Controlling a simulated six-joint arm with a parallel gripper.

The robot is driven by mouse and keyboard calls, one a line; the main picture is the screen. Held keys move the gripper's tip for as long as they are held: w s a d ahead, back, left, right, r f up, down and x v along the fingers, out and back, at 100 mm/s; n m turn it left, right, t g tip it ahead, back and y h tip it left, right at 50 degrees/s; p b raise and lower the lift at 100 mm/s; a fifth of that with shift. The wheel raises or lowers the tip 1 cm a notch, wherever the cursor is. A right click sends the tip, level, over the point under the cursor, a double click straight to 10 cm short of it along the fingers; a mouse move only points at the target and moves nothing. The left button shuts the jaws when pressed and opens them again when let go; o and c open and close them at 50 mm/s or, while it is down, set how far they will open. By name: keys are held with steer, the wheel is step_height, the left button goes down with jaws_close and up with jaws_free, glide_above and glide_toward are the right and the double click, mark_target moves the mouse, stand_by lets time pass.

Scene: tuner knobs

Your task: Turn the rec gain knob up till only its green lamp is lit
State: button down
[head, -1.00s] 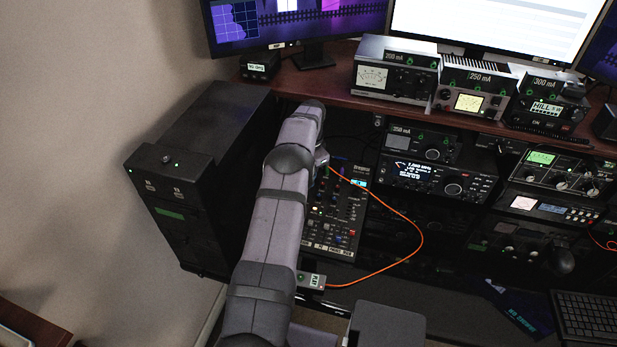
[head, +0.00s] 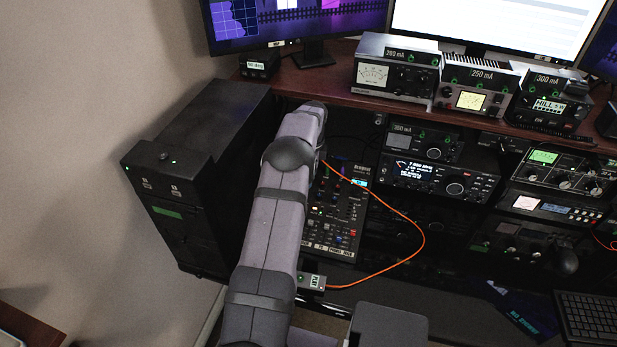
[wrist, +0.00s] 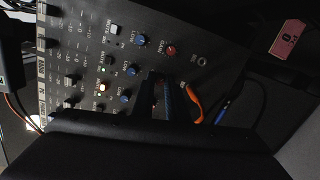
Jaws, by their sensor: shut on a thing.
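The black mixer panel (wrist: 75,25) fills the upper left of the wrist view, with rows of small knobs and sliders. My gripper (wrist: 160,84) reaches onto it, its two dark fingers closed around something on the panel. The held knob is hidden between the fingers, so I cannot read its label or pointer. A red knob marked GAIN (wrist: 171,51) stands free just above the fingers. In the head view the mixer (head: 335,235) is partly behind my arm, which hides my gripper.
Blue knobs (wrist: 143,40) stand close to the fingers. An orange cable (wrist: 192,105) and a blue cable (wrist: 222,112) run beside them. A pink tag (wrist: 287,40) lies at upper right.

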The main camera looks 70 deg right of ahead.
steer(key=shift+m, duration=0.3)
steer(key=c, duration=1.8)
jaws_free()
steer(key=shift+o, duration=0.2)
step_height(320, 180, up, 7)
steer(key=b, duration=0.2)
steer(key=shift+s+a+r, duration=0.15)
steer(key=shift+s+a, duration=0.15)
